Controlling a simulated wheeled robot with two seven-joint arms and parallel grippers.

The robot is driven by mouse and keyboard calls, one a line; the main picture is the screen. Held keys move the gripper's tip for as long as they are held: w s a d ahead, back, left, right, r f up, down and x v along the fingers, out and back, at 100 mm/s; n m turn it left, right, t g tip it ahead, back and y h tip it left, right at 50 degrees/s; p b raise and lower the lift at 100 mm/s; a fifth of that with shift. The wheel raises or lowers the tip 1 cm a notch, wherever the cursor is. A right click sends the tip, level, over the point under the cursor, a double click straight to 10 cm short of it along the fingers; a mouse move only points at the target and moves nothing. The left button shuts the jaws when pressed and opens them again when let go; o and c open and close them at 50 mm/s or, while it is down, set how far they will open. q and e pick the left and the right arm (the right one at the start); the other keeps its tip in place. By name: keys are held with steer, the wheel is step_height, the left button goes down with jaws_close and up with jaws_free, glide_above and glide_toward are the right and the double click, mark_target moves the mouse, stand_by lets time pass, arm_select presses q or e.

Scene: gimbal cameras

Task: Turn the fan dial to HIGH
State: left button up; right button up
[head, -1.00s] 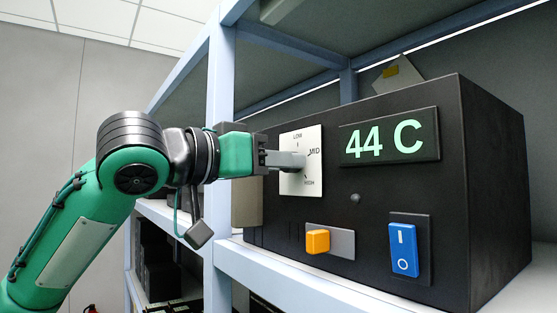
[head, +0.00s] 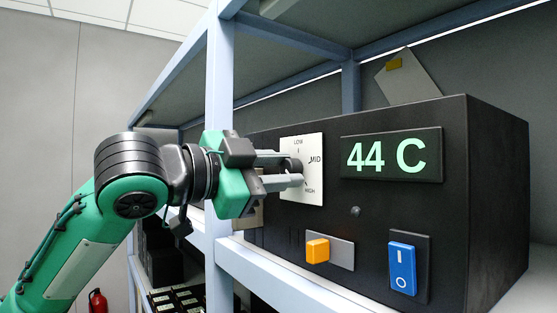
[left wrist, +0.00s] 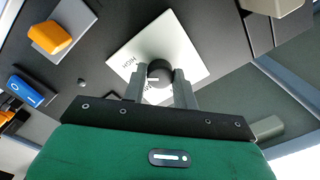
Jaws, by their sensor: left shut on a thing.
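The fan dial is a dark round knob (left wrist: 160,73) on a white plate (head: 314,178) marked LOW, MID and HIGH, on the front of a black box (head: 480,200). My left gripper (head: 292,170) is shut on the knob, with one finger above the other in the head view. The left wrist view shows the two fingers (left wrist: 159,82) on either side of the knob. A short white mark shows on the knob there, near the MID lettering; its exact setting is hard to tell. The fingers partly hide the knob and plate. My right gripper is not in view.
The box has a green display (head: 391,155) reading 44 C, an orange button (head: 318,250) and a blue rocker switch (head: 402,268) below. It stands on a shelf; a blue-grey upright (head: 219,90) is close behind my left gripper.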

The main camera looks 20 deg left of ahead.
arm_select(q)
steer(key=shift+m+p, duration=0.5)
steer(key=shift+m, duration=0.6)
steer(key=o, duration=1)
steer(key=shift+c, duration=0.2)
steer(key=b+v, duration=0.5)
steer(key=v, duration=0.8)
steer(key=shift+s+a, duration=0.25)
steer(key=shift+a, duration=0.05)
